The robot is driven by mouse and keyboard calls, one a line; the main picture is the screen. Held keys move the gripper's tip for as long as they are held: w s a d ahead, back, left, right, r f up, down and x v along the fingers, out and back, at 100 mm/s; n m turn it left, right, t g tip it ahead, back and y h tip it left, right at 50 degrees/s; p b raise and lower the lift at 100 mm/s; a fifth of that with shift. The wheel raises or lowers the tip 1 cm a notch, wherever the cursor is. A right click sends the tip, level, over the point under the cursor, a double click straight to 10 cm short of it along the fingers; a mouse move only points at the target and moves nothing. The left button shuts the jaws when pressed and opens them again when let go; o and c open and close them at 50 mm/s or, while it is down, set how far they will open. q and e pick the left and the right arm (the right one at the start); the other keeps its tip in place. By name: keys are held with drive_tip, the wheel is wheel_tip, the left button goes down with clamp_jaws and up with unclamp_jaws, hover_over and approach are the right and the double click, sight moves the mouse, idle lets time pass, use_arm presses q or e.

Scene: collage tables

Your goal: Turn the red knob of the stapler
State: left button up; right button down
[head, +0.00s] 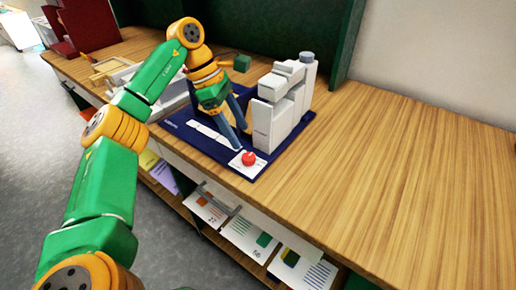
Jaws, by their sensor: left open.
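The red knob (249,158) sits on a small white plate near the front corner of a dark blue mat (266,172). The white and grey stapler (284,103) stands upright on the right part of the mat, behind the knob. My left gripper (240,138) reaches down from above with its two fingers apart. Its fingertips are just behind and left of the knob; I cannot tell whether they touch it. Nothing shows between the fingers. My right gripper is not in view.
The wooden table (400,160) is clear to the right. A white tray (117,72) and a dark red object (85,22) stand at the left. A green panel (349,40) rises behind. Papers lie on a shelf (150,185) under the front edge.

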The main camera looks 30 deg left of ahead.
sight(247, 156)
use_arm(q)
drive_tip(key=f, duration=0.1)
drive_tip(key=s+d+f, duration=0.1)
drive_tip(key=d+f, duration=0.1)
drive_tip(key=shift+s+f, duration=0.3)
drive_tip(key=shift+s, duration=0.05)
drive_tip(key=shift+w+d+f, duration=0.2)
drive_tip(key=shift+w+f, duration=0.2)
drive_tip(key=shift+f, duration=0.4)
drive_tip(key=shift+w+f, duration=0.1)
drive_tip(key=shift+w, duration=0.05)
drive_tip(key=c, duration=0.6)
clamp_jaws()
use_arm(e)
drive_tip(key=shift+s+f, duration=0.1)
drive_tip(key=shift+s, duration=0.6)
